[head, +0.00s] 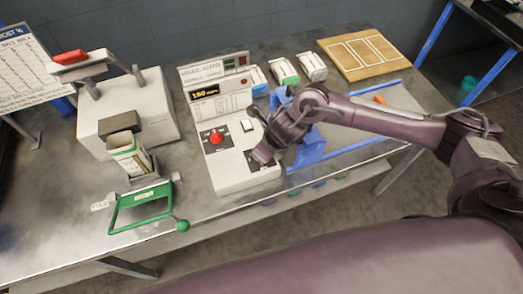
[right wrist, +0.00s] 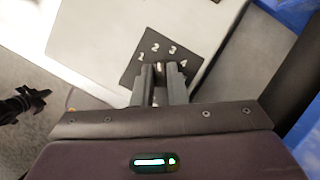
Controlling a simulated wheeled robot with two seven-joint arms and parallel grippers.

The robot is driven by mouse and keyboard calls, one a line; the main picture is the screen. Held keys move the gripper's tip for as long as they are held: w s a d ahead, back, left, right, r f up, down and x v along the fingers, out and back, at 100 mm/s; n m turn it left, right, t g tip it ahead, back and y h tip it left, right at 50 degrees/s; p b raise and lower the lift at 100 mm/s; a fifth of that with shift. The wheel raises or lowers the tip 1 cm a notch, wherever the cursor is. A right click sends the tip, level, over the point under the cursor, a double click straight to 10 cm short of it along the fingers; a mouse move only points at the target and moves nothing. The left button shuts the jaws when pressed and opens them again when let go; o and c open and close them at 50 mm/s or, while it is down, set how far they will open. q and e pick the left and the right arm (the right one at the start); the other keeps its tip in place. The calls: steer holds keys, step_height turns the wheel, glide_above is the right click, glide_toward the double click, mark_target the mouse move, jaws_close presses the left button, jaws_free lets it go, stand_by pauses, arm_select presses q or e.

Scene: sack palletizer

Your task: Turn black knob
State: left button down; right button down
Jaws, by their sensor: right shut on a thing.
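The console (head: 235,178) is a pale box on the table, with a small dark dial plate near its front right corner. In the right wrist view the dial plate (right wrist: 143,58) carries the white numbers 1, 2, 3 and 4. My right gripper (head: 262,156) reaches down onto this plate from the right. Its two fingers (right wrist: 160,88) also show in the right wrist view, closed on the black knob at the plate. The knob itself is mostly hidden by the fingers, so its pointer setting cannot be read.
A red knob (head: 216,137) and a white rocker switch (head: 248,125) sit close to the dial on the console. A lit display (head: 205,93) is above. A bag holder with a green handle (head: 140,210) stands left. Blue rails (head: 340,152) and a wooden board (head: 362,53) lie right.

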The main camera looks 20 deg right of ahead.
steer(key=m+h, duration=0.1)
steer(key=m, duration=0.1)
steer(key=shift+a+r+m+p, duration=0.1)
steer(key=shift+m+p, duration=0.3)
steer(key=shift+m+t+h+p, duration=0.4)
steer(key=shift+m+h+p, duration=0.4)
steer(key=shift+m, duration=1)
steer(key=c, duration=1.4)
jaws_free()
steer(key=shift+c, duration=0.2)
steer(key=p+v, duration=0.1)
steer(key=v, duration=0.6)
steer(key=shift+r+p, duration=0.35)
steer(key=shift+s, duration=0.15)
